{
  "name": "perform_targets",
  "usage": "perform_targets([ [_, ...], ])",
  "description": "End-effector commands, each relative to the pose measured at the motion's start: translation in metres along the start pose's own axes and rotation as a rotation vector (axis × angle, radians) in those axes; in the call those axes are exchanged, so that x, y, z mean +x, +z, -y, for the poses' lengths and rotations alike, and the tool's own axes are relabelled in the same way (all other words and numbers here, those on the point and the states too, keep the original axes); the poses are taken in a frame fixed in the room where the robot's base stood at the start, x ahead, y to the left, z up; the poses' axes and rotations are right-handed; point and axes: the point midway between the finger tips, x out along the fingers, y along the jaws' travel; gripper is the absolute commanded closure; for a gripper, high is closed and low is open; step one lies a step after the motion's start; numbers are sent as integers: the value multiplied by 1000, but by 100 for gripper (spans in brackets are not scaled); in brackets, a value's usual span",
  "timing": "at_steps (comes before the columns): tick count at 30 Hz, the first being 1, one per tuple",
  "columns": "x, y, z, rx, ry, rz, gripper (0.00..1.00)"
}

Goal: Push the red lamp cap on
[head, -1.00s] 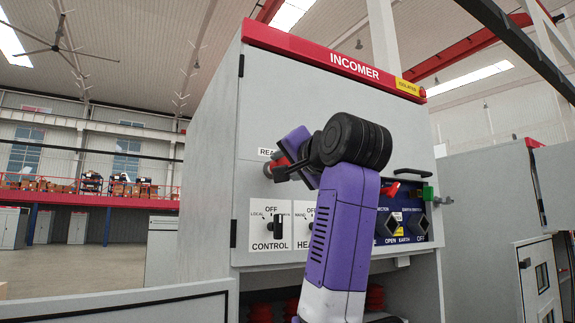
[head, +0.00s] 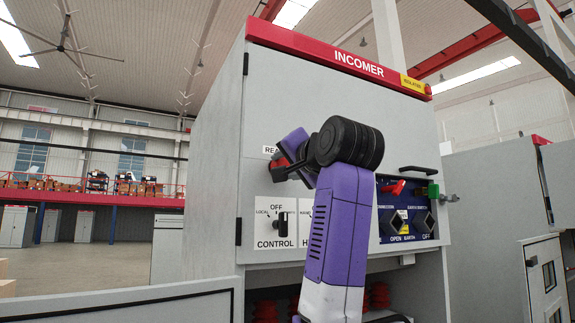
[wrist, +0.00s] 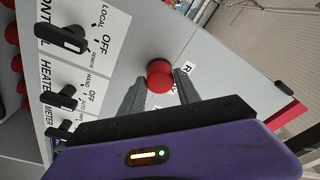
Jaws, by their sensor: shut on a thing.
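The red lamp cap (wrist: 160,75) is a round red dome between the tips of my gripper (wrist: 160,86) in the wrist view. My gripper is shut on the cap, one finger on each side. The cap is in front of the grey panel, close to a label that starts with "R". Whether it touches the panel cannot be told. In the head view my gripper (head: 280,168) is at the panel of the INCOMER cabinet (head: 345,110), below the "REA..." label (head: 270,150). My arm hides most of the cap and its seat there.
The CONTROL switch (head: 281,222) sits below my gripper, with the HEATER switch partly behind my arm. A red handle (head: 397,187), a green block (head: 432,191) and a black handle (head: 418,170) stick out at the right. An open cabinet door (head: 120,305) crosses the lower left.

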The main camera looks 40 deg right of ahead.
Motion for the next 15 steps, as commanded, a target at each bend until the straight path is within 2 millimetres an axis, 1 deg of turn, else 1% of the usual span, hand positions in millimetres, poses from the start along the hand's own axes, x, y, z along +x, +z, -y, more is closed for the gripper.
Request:
perform_targets([
  [4,3,1,0,0,0,0,99],
  [5,4,0,0,0,0,0,59],
  [6,3,0,0,0,0,0,51],
  [8,3,0,0,0,0,0,40],
  [9,3,0,0,0,0,0,36],
  [15,3,0,0,0,0,0,36],
])
